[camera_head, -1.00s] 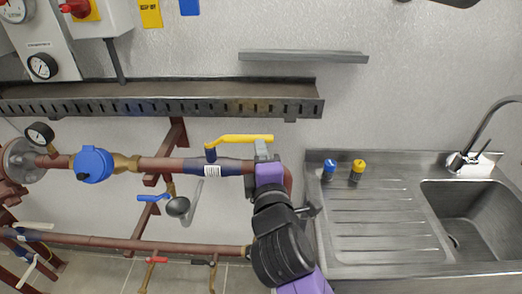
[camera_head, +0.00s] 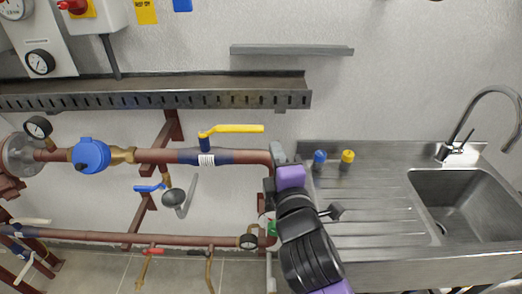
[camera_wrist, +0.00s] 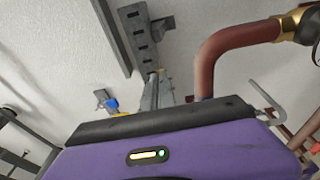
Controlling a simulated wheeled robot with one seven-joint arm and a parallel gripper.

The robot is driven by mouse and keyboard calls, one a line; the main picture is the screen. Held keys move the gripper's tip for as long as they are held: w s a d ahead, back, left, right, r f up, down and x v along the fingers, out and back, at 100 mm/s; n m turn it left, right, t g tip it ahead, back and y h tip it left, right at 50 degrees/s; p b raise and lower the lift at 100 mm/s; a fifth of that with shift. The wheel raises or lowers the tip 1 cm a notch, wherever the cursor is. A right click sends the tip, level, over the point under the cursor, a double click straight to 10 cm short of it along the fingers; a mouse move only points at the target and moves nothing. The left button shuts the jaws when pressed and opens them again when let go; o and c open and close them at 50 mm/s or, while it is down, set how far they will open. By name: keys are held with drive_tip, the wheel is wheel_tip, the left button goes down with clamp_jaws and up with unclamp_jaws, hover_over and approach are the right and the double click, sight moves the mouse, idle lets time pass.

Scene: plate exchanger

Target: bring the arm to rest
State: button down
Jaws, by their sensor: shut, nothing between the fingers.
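My gripper (camera_head: 278,153) is shut and empty in the head view. It stands near the pipe's right-hand bend, between the pipework and the sink unit. In the wrist view its grey fingers (camera_wrist: 158,92) lie together and point toward the wall. The yellow lever (camera_head: 232,129) of the pipe valve is level, to the left of my gripper and apart from it. My wrist hides part of the pipe's downward run and the sink's left edge.
A steel sink unit (camera_head: 375,220) with a tap (camera_head: 455,150) stands on the right. A cable tray (camera_head: 150,97) and shelf (camera_head: 292,50) are on the wall above.

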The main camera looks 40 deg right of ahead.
drive_tip(key=shift+s+d, duration=1.45)
drive_tip(key=shift+s, duration=0.3)
